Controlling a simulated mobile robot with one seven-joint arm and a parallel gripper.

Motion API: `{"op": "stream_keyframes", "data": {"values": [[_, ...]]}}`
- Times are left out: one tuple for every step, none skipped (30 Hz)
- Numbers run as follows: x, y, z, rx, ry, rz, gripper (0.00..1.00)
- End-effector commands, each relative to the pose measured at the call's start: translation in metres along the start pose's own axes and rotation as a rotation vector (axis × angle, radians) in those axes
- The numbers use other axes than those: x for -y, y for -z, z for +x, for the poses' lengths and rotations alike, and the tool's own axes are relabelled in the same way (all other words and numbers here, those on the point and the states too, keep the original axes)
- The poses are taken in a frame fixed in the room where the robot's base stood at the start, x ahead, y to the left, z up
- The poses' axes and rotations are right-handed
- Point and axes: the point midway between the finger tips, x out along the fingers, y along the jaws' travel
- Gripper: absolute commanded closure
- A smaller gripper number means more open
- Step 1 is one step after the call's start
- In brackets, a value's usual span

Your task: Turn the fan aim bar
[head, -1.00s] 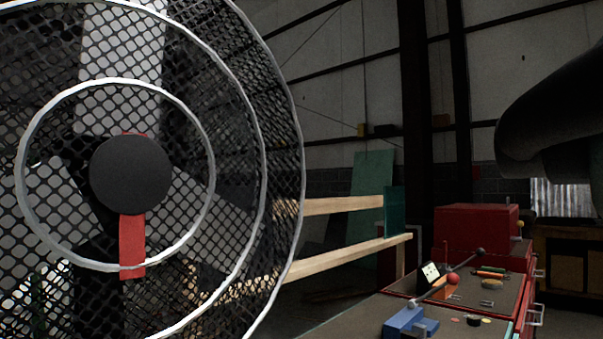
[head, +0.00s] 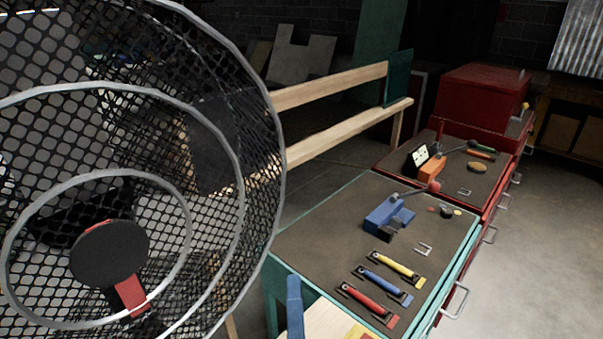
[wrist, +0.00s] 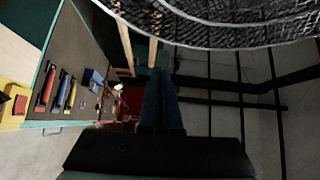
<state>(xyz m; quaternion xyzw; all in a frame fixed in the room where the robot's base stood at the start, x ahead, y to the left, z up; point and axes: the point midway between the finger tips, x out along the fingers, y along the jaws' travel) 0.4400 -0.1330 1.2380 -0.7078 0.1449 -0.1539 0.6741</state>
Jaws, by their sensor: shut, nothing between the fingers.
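A large round fan with a wire-mesh guard (head: 235,165) fills the left of the head view. At its centre is a dark round hub (head: 110,253) with a red bar (head: 131,295) reaching from behind it toward the lower right. I take this red bar for the aim bar. A little red also shows above the hub. In the wrist view, my gripper (wrist: 162,75) shows as dark blue fingers held together and empty. The fan guard (wrist: 220,22) arcs across the top of that view, apart from the fingers. The red bar is not visible there.
A teal-edged workbench (head: 330,225) stands right of the fan, with a blue vise (head: 385,217) and several coloured tools. A blue upright piece (head: 295,305) stands before it. A red toolbox (head: 480,97) is behind. Open floor (head: 540,230) lies at right.

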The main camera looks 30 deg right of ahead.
Motion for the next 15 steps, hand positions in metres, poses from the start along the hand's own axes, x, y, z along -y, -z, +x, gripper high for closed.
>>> {"op": "stream_keyframes", "data": {"values": [[0.008, 0.003, -0.002, -0.005, -0.012, 0.015, 1.0], [0.008, 0.003, -0.002, -0.007, -0.016, 0.025, 1.0], [0.007, 0.004, -0.003, -0.009, -0.02, 0.033, 1.0], [0.007, 0.004, -0.003, -0.01, -0.022, 0.038, 1.0], [0.006, 0.005, -0.003, -0.011, -0.023, 0.042, 1.0], [0.005, 0.005, -0.002, -0.012, -0.023, 0.045, 1.0], [0.004, 0.005, -0.002, -0.012, -0.023, 0.046, 1.0], [0.003, 0.005, 0.0, -0.013, -0.022, 0.046, 1.0], [0.002, 0.005, 0.002, -0.013, -0.022, 0.046, 1.0], [0.002, 0.005, 0.004, -0.013, -0.021, 0.046, 1.0], [0.001, 0.005, 0.006, -0.013, -0.02, 0.046, 1.0], [0.001, 0.005, 0.009, -0.014, -0.019, 0.047, 1.0], [0.0, 0.005, 0.011, -0.014, -0.019, 0.046, 1.0], [0.0, 0.005, 0.014, -0.013, -0.017, 0.046, 1.0], [0.0, 0.004, 0.017, -0.012, -0.018, 0.047, 1.0]]}}
